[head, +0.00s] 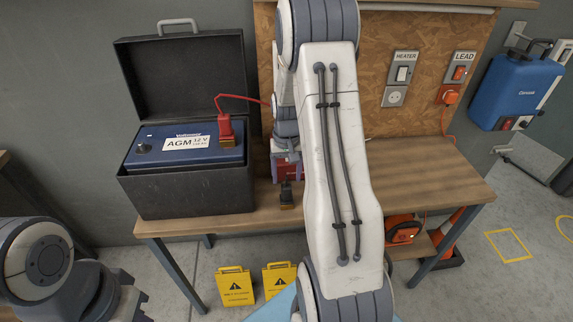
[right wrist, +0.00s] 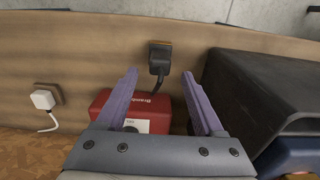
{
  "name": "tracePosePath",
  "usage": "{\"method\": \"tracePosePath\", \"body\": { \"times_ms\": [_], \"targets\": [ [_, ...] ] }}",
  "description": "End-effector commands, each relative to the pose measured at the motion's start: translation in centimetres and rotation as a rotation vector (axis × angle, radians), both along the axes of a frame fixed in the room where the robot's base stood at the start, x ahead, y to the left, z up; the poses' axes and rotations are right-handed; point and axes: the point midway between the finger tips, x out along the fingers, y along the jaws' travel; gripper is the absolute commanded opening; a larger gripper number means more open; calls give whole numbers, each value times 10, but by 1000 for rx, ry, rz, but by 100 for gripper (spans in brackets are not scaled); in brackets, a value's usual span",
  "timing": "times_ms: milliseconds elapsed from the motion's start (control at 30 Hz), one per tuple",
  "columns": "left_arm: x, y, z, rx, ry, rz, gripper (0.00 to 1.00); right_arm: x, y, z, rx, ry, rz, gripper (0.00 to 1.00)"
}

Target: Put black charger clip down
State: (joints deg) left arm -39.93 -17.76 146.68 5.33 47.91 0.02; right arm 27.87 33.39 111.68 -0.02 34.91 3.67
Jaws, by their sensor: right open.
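The black charger clip (head: 287,194) lies on the workbench near its front edge, its copper-coloured jaw toward that edge. In the right wrist view the clip (right wrist: 158,64) shows between and just beyond the tips of the open purple fingers of my right gripper (right wrist: 159,78), with a gap on both sides. The red charger (right wrist: 155,104) is behind the clip. A red clip (head: 226,128) sits on the blue battery (head: 160,145). At lower left, part of my left gripper (head: 134,303) shows; its opening is unclear.
The black battery box (head: 185,196) with raised lid stands left of the clip. The wooden bench (head: 440,175) is clear on the right. A white plug (right wrist: 44,99) lies on it in the wrist view. Yellow signs (head: 236,287) stand on the floor in front.

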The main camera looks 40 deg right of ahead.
Motion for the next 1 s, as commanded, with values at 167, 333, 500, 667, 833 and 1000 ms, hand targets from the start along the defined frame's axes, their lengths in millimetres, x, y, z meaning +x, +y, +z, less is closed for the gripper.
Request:
{"method": "tracePosePath", "body": {
  "times_ms": [167, 333, 500, 667, 833, 1000],
  "targets": [
    [0, 0, -9, 0, 0, 0, 0, 1, 0, 35, -3, -4, 0, 70],
    [0, 0, -11, 0, 0, -1, 0, 0, 0, 55, -1, -2, 0, 70],
    [0, 0, -11, 0, 0, -1, 0, 0, 0, 61, 0, 0, 0, 70],
    [0, 0, -11, 0, 0, -1, 0, 3, 25, 68, 0, -5, 56, 70],
    [0, 0, -11, 0, 0, -1, 0, -7, 129, 94, 10, -23, 304, 70],
    [0, 0, -11, 0, 0, -1, 0, -67, 242, 117, 30, -40, 638, 70]
  ]
}}
